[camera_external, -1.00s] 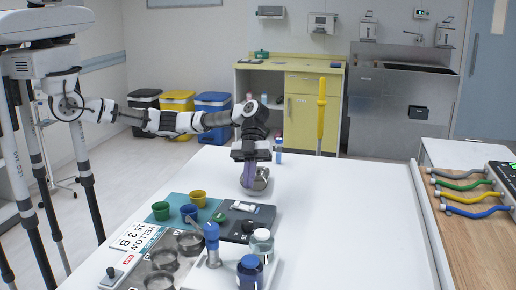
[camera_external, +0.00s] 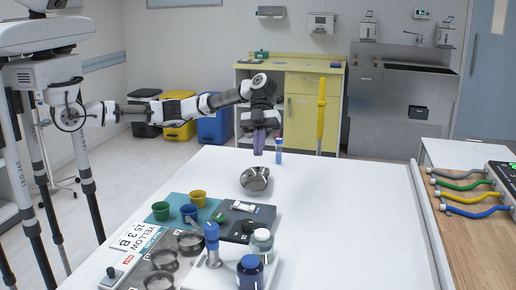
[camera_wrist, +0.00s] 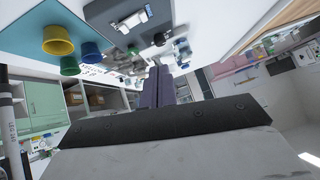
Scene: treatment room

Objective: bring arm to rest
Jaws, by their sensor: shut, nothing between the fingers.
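My gripper (camera_external: 260,143) is at the end of my outstretched arm, above the far part of the white table (camera_external: 338,200). Its purple fingers point down and are shut with nothing between them. They also show in the wrist view (camera_wrist: 158,85). A metal bowl (camera_external: 255,179) stands on the table below the gripper, apart from it. The bowl is not clearly seen in the wrist view.
A blue-capped bottle (camera_external: 279,150) stands close to the right of my fingers. Cups (camera_external: 160,211), a labelled tray (camera_external: 150,262), a blue jar (camera_external: 250,272) and a clear jar (camera_external: 262,244) crowd the near table. The table's right side is clear.

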